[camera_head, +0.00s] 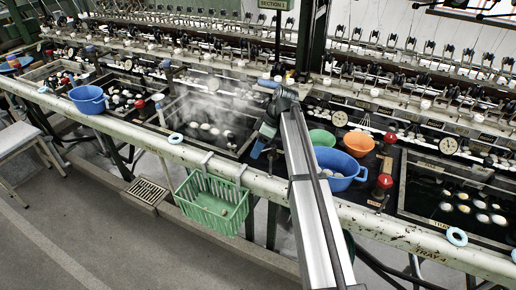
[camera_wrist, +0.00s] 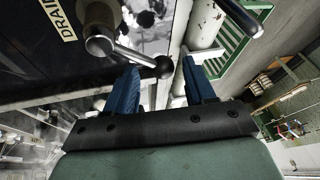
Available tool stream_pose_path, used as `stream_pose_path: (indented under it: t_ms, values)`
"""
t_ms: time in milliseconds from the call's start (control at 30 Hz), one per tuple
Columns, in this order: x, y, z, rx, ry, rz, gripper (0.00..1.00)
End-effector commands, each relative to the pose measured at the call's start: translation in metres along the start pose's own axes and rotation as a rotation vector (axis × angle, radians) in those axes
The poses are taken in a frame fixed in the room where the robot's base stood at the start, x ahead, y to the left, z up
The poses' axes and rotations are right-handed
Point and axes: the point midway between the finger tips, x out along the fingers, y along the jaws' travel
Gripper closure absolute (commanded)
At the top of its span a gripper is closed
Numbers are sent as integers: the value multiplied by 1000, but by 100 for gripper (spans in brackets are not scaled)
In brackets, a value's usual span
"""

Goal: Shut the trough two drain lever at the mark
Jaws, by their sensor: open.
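In the wrist view, the drain lever (camera_wrist: 138,56) is a thin metal rod with a round black knob (camera_wrist: 164,67), running out from a metal valve hub (camera_wrist: 100,40). A "DRAIN" label (camera_wrist: 58,18) is partly cut off beside the hub. My gripper (camera_wrist: 159,72) is open, and its two blue fingers stand either side of the knob in the picture. I cannot tell whether they touch it. In the head view, my gripper (camera_head: 258,150) is at the front right of the steaming trough (camera_head: 236,152); the lever is hidden or too small there. I cannot make out the mark.
A pale front rail (camera_head: 230,172) runs close by, with a green basket (camera_head: 212,204) hanging from it. A blue basin (camera_head: 340,167), green bowl (camera_head: 321,138) and orange bowl (camera_head: 358,143) stand right of my arm. Another blue basin (camera_head: 88,99) sits at left.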

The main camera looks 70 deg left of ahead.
Motion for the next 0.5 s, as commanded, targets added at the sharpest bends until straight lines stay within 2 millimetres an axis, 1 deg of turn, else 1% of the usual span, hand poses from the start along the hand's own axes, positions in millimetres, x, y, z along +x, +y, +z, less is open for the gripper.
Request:
stream_pose_path:
  t_ms: [167, 500]
  values:
    - [-25, 1, -1, -1, 1, 3, 46]
    - [-91, 1, 0, 0, 0, 2, 46]
